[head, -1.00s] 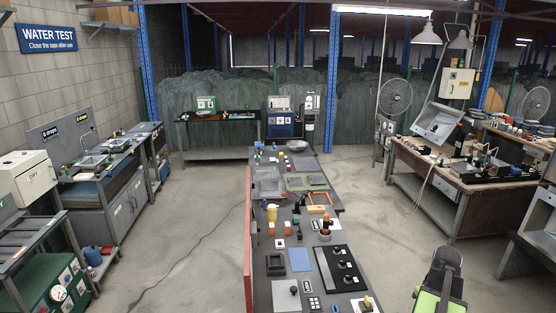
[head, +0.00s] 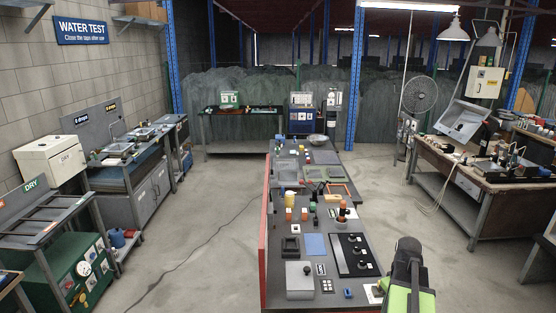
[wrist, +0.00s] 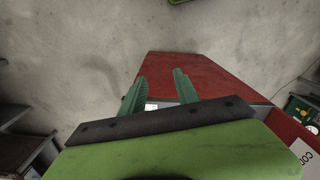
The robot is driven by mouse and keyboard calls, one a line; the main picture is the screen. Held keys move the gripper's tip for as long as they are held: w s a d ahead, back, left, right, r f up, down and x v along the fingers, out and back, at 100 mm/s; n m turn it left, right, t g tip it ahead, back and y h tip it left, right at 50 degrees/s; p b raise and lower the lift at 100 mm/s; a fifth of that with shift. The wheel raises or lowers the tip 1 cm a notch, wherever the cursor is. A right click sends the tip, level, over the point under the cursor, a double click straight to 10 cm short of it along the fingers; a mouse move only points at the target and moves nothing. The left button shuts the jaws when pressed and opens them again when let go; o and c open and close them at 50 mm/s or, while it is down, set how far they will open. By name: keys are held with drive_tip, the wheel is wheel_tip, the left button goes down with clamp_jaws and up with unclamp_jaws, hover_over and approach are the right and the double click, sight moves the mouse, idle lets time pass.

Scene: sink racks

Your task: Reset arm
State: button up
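My arm (head: 408,280), green and black, shows at the bottom right of the head view, beside the near right edge of the central bench. My gripper (wrist: 160,88) shows in the wrist view as two green ribbed fingers set apart, with nothing held between them. Beyond the fingers are a red panel and bare concrete floor. The fingers cannot be made out clearly in the head view.
The central bench (head: 272,262) has a red side panel and carries a grey box (head: 299,280), a blue mat (head: 314,244) and a black panel with knobs (head: 353,255). A workbench (head: 490,180) stands at right. Sink benches line the left wall.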

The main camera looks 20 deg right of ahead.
drive_tip(key=w+a+f+n+b, duration=0.1)
drive_tip(key=w+a+f+b, duration=0.2)
drive_tip(key=a, duration=0.4)
drive_tip(key=w+a+f+n+b, duration=0.2)
drive_tip(key=w+a+f+b, duration=0.15)
drive_tip(key=a, duration=0.45)
drive_tip(key=w+a+f+n+b, duration=0.1)
drive_tip(key=w+a+f+b, duration=0.2)
drive_tip(key=a, duration=0.4)
drive_tip(key=a+f+m+b, duration=0.2)
drive_tip(key=a, duration=0.6)
drive_tip(key=a+f+m+b, duration=0.1)
drive_tip(key=a+f, duration=0.2)
drive_tip(key=a, duration=0.5)
drive_tip(key=shift+s+a+m+b, duration=0.15)
drive_tip(key=shift+s+m+b, duration=0.1)
drive_tip(key=shift+m+b, duration=0.15)
